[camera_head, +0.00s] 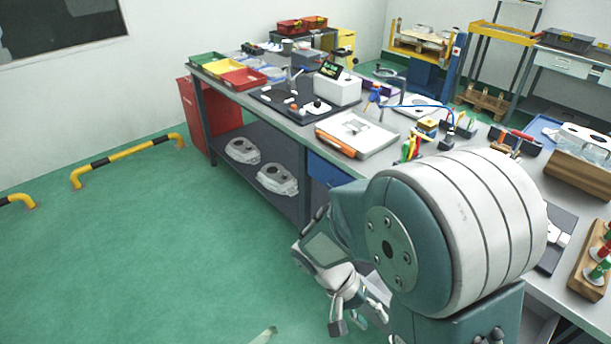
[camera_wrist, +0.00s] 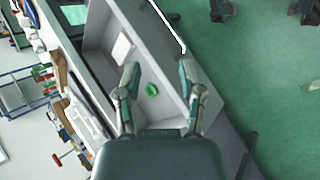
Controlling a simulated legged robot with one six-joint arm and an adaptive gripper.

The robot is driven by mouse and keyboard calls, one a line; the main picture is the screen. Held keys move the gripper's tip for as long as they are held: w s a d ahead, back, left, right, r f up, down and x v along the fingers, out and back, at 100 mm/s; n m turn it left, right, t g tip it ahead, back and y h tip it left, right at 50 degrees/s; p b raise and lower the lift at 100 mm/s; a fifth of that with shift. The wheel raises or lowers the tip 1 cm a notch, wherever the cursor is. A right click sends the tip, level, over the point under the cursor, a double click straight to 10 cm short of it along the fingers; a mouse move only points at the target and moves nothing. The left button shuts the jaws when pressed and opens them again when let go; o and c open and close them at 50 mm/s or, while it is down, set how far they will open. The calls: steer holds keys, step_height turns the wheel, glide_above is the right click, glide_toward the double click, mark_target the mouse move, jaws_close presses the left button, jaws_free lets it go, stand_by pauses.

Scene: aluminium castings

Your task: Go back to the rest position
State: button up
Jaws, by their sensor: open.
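My gripper (camera_head: 352,310) hangs low over the green floor in front of the workbench in the head view, beside the large white and teal joint of my arm. In the wrist view my gripper (camera_wrist: 156,82) has its two fingers spread apart with nothing held between them. A small green round thing (camera_wrist: 151,89) shows in the gap between the fingers, lying beyond them on a grey surface. A white flat piece (camera_wrist: 122,47) lies on the same surface. My arm hides part of the bench in the head view.
The long workbench (camera_head: 222,88) carries trays, a white box (camera_head: 337,89) and tools. Castings (camera_head: 277,179) lie on its lower shelf. Yellow-black barriers (camera_head: 128,160) stand at the left. The green floor (camera_head: 150,260) between is clear.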

steer(key=s+d+r+t+y, duration=0.1)
steer(key=s+r+t+y, duration=0.1)
steer(key=r, duration=0.8)
steer(key=s+d+r+n+t+y, duration=0.1)
steer(key=s+r+t+y, duration=0.2)
steer(key=r+t+y, duration=0.2)
step_height(320, 180, up, 5)
steer(key=t, duration=0.2)
steer(key=shift+d+f+n+t, duration=0.15)
steer(key=shift+d+n+t, duration=0.05)
steer(key=shift+n+t, duration=0.1)
steer(key=shift+d, duration=0.1)
